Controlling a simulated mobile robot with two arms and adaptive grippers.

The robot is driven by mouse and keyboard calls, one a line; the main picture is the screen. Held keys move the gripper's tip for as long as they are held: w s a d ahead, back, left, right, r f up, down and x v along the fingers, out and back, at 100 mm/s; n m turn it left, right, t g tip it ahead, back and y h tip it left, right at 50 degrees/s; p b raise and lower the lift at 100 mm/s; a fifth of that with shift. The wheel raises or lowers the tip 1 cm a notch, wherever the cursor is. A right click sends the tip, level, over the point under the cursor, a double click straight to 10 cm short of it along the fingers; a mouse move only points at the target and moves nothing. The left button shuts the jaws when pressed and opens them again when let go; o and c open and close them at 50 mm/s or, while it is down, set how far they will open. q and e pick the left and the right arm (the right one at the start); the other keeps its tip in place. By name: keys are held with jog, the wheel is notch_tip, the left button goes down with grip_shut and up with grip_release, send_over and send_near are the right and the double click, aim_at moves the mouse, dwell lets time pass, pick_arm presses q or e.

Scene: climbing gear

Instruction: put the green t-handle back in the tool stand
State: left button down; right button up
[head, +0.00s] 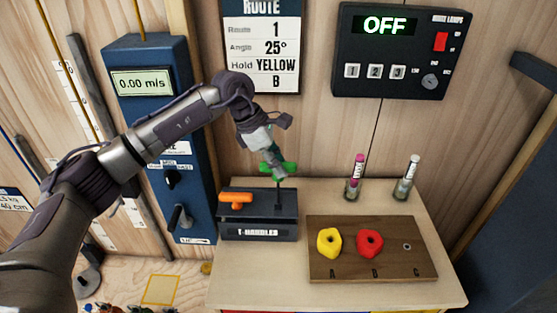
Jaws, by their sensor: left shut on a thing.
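The green t-handle (291,168) is in the grasp of my left gripper (276,168), at its green crossbar. Its dark shaft points down and its lower end meets or overlaps the right part of the tool stand (258,232); I cannot tell how deep it sits. The tool stand is a dark block labelled T-HANDLES at the left of the table. An orange t-handle (236,198) sits in the stand's left part. My right gripper is not in view.
A brown board (372,264) marked A, B, C carries a yellow hold (329,242) and a red hold (369,242) on the table (455,285). A blue panel (160,60) rises at the left.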

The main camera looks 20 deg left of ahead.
pick_arm(q)
jog(key=b, duration=0.3)
send_over(278, 203)
jog(key=f, duration=0.6)
jog(key=shift+w, duration=0.2)
jog(key=shift+f+b, duration=1.35)
jog(key=shift+f, duration=0.85)
jog(key=c, duration=0.9)
grip_release()
